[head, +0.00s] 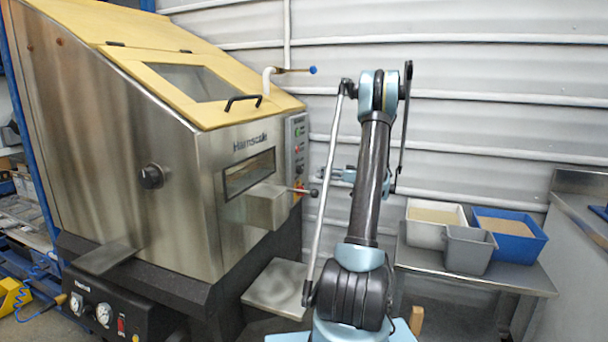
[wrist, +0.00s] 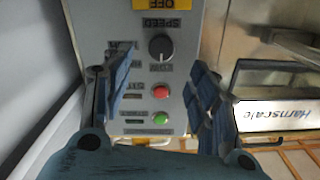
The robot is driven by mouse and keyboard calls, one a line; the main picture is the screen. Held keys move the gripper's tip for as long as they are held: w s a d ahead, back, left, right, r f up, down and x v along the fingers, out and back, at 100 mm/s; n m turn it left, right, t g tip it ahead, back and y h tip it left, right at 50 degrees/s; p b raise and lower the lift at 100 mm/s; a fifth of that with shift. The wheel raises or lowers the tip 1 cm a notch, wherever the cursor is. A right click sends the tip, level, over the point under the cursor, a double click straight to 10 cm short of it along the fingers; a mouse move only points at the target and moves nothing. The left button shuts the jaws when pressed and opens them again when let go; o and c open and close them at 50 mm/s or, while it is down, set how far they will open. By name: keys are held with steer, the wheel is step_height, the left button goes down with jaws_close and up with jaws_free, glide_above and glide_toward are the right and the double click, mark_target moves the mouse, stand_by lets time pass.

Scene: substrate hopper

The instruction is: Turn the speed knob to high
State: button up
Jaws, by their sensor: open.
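The speed knob (wrist: 161,47) is a round black dial on a grey control panel (wrist: 183,15), which appears upside down in the wrist view. The knob's pointer is too small to read surely. My gripper (wrist: 160,80) is open, its blue-padded fingers to the left and right of the panel's middle. The knob shows between and slightly beyond the fingertips, and nothing is held. In the head view the panel (head: 298,130) is on the machine's right side, and my gripper (head: 336,175) is partly behind my arm, apart from the panel.
A red button (wrist: 160,91) and a green button (wrist: 160,118) sit on the panel near the knob. In the head view, a ball-ended lever (head: 312,193) sticks out beside the panel. A metal table (head: 505,278) with tubs stands at right, before a ribbed wall.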

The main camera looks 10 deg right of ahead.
mark_target(303, 170)
steer(key=x, duration=0.9)
steer(key=shift+w+a, duration=0.1)
steer(key=shift+a, duration=0.25)
steer(key=c, duration=1.1)
